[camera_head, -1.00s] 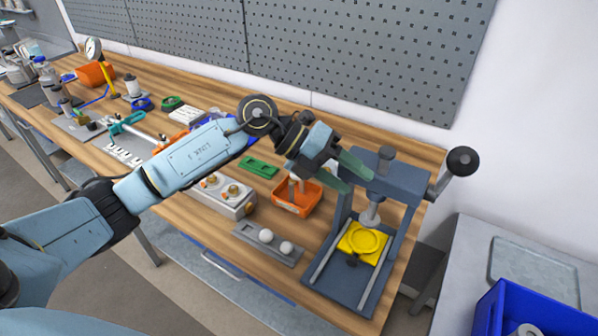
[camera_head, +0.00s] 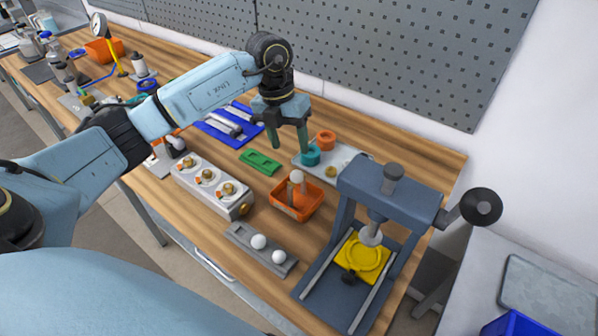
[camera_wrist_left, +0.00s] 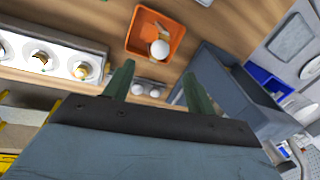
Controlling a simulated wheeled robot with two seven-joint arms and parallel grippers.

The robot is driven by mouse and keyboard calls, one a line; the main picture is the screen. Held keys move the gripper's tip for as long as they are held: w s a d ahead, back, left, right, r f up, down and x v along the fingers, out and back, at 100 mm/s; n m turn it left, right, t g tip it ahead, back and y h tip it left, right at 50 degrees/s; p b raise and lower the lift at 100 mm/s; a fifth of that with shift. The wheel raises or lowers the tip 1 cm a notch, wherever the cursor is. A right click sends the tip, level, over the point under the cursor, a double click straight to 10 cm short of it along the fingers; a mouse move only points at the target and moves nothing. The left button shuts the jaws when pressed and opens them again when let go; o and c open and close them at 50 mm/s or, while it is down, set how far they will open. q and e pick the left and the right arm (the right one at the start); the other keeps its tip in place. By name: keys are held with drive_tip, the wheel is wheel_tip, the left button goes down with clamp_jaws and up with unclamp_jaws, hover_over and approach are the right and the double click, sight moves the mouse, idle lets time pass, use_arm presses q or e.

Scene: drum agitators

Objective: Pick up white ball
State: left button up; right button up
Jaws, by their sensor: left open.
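Two white balls sit on a grey tray (camera_head: 235,234) at the bench's front edge, a left one (camera_head: 258,242) and a right one (camera_head: 279,257). A third white ball (camera_head: 296,177) sits in an orange bin (camera_head: 279,207) beside brownish parts; it also shows in the left wrist view (camera_wrist_left: 159,49). My left gripper (camera_head: 289,146) is open and empty, pointing down above the bench, behind the bin in the head view. In the left wrist view its two green fingers (camera_wrist_left: 158,70) are apart, with the tray's two balls (camera_wrist_left: 144,91) seen between them. My right gripper is out of view.
A blue-grey lever press (camera_head: 392,184) with a yellow plate (camera_head: 362,257) stands right of the bin. A block with brass fittings (camera_head: 211,187) is at left. A green part (camera_head: 260,162) and a plate with orange and teal rings (camera_head: 325,141) lie near the gripper.

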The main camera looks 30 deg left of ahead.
sight(296, 171)
use_arm(q)
drive_tip(key=f, duration=0.3)
drive_tip(key=shift+d, duration=0.3)
drive_tip(key=shift+d+f, duration=0.1)
drive_tip(key=shift+f, duration=0.45)
drive_tip(key=f, duration=0.1)
drive_tip(key=f+p, duration=0.1)
drive_tip(key=f, duration=0.2)
drive_tip(key=shift+w+d+f, duration=0.1)
drive_tip(key=shift+d+f, duration=0.05)
drive_tip(key=shift+d, duration=0.25)
drive_tip(key=shift+f, duration=0.4)
drive_tip(key=shift+c, duration=0.4)
drive_tip(key=c, duration=1)
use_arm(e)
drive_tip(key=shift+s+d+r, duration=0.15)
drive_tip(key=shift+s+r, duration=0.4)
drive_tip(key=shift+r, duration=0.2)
use_arm(q)
drive_tip(key=shift+c, duration=0.2)
